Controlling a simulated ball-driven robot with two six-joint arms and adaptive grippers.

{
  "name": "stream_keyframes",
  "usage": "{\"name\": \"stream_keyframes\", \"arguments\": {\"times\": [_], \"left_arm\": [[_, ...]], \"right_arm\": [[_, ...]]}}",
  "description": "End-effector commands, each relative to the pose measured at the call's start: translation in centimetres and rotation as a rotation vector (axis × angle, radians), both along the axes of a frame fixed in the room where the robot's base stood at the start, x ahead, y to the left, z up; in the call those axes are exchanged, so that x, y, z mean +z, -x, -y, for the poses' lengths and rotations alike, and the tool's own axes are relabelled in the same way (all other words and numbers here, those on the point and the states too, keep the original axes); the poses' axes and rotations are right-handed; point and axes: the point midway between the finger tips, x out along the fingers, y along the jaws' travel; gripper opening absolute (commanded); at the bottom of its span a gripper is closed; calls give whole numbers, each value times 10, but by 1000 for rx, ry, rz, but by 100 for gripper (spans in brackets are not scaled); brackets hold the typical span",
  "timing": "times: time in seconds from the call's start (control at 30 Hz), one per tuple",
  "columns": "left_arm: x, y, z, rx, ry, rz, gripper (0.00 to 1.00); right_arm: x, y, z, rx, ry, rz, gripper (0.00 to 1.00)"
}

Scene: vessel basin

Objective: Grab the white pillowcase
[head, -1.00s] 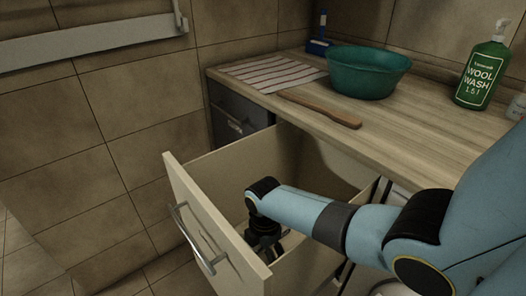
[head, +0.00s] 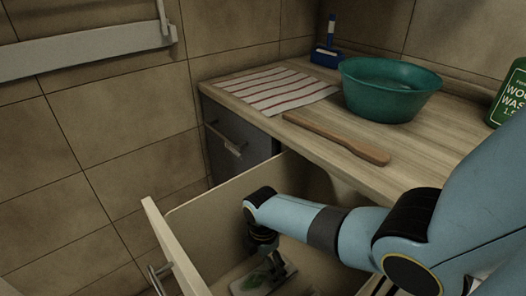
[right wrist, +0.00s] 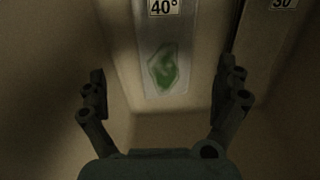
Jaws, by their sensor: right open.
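A pale, flat thing with a green patch (head: 264,279) lies low inside the open drawer (head: 222,207). It looks like the white pillowcase, folded, but the dim light leaves this unsure. My left gripper is out of view.
The drawer front (head: 172,245) and walls surround my right gripper. A second label (right wrist: 284,4) reads 30. The worktop above holds a striped cloth (head: 276,90), a teal basin (head: 388,88), a wooden paddle (head: 335,138), a blue brush (head: 326,52) and a green bottle (head: 510,95).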

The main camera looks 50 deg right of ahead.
Motion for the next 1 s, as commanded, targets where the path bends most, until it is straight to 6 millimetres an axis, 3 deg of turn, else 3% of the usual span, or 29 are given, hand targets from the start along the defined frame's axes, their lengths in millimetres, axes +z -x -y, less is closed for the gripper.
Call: {"name": "stream_keyframes", "arguments": {"times": [0.03, 0.1, 0.27, 0.6, 0.87, 1.0], "left_arm": [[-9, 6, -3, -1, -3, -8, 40], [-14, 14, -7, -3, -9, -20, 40], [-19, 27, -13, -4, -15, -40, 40], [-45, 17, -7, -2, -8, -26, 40], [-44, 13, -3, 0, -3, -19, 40], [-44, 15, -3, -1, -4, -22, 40]], "right_arm": [[-14, 1, 0, -1, 0, -2, 100], [-23, 0, 0, -1, 0, -2, 100], [-34, 1, 0, 0, 0, 0, 100], [-82, 6, -3, 1, 0, 0, 100], [-82, 6, -3, 1, 0, 1, 100], [-82, 6, -2, 1, 0, 1, 84]]}}
